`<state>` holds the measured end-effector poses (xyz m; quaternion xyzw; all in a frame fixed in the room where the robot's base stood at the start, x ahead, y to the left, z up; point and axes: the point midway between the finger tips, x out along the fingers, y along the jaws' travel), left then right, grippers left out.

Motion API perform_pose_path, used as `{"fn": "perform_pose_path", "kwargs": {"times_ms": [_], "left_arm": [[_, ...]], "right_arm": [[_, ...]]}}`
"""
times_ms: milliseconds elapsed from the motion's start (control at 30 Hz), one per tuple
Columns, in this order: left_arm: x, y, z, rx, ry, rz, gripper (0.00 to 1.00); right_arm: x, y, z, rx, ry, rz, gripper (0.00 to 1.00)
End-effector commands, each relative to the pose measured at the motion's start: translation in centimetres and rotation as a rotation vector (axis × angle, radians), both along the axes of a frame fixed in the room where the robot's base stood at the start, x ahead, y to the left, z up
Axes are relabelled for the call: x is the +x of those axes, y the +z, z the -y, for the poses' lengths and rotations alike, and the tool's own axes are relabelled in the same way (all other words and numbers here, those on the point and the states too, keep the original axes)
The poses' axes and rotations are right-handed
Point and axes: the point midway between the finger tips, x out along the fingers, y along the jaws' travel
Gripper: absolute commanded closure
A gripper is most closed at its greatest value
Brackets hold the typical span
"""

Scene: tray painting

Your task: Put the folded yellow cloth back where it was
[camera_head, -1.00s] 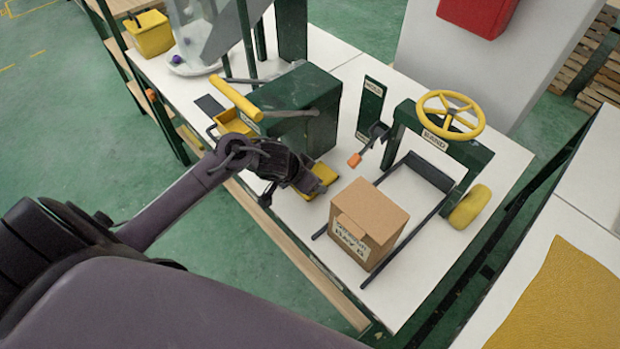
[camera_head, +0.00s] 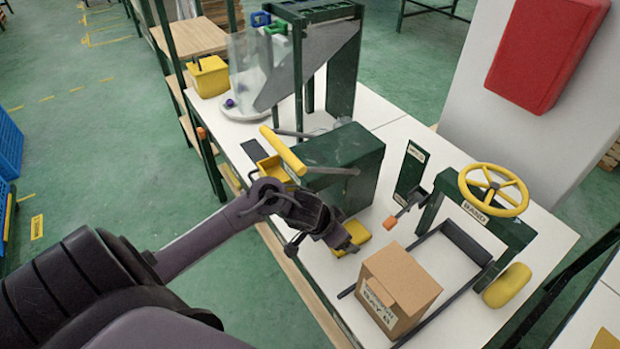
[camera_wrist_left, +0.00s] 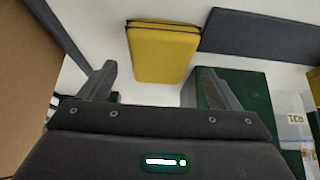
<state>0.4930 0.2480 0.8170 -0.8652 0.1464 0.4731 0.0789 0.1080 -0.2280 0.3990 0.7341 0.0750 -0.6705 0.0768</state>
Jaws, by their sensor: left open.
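The folded yellow cloth (camera_head: 352,237) lies flat on the white bench top, between the green machine and the cardboard box. In the left wrist view the cloth (camera_wrist_left: 163,52) is a yellow pad with a dark line along its far edge. My left gripper (camera_head: 345,241) is over the bench beside the cloth and hides part of it in the head view. In the left wrist view the gripper (camera_wrist_left: 160,88) is open and empty, and the cloth lies beyond its fingers, apart from them. My right gripper is not in view.
A cardboard box (camera_head: 405,280) stands close on the right. A dark green machine (camera_head: 345,160) with a yellow lever (camera_head: 284,150) stands behind the gripper. A frame with a yellow handwheel (camera_head: 493,190) and a yellow roller (camera_head: 507,286) is farther right. A small orange-tipped lever (camera_head: 391,222) sticks out nearby.

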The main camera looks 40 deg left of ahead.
Motion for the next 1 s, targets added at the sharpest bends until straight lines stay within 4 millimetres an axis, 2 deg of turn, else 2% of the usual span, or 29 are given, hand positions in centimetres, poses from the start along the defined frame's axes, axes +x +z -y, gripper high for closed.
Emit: {"fn": "perform_pose_path", "kwargs": {"times_ms": [33, 67, 300, 600, 800, 1000], "left_arm": [[-0.8, 0.8, -0.3, 0.004, -0.001, -0.002, 0.15], [-1.5, 0.3, -0.5, 0.004, 0.0, -0.005, 0.15], [-5.6, 0.2, -2.0, 0.004, -0.001, -0.005, 0.15], [-9.8, 0.3, -3.3, 0.001, -0.001, -0.005, 0.15], [-11.3, 0.4, -3.9, 0.0, -0.001, -0.003, 0.15], [-11.6, 0.5, -4.1, 0.002, 0.0, 0.0, 0.15]], "right_arm": [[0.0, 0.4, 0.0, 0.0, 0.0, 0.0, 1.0], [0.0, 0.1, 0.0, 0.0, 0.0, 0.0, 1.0], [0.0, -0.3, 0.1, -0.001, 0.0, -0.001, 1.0], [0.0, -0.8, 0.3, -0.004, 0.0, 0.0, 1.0], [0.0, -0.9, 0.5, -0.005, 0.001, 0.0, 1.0], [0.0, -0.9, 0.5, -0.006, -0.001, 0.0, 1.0]]}}
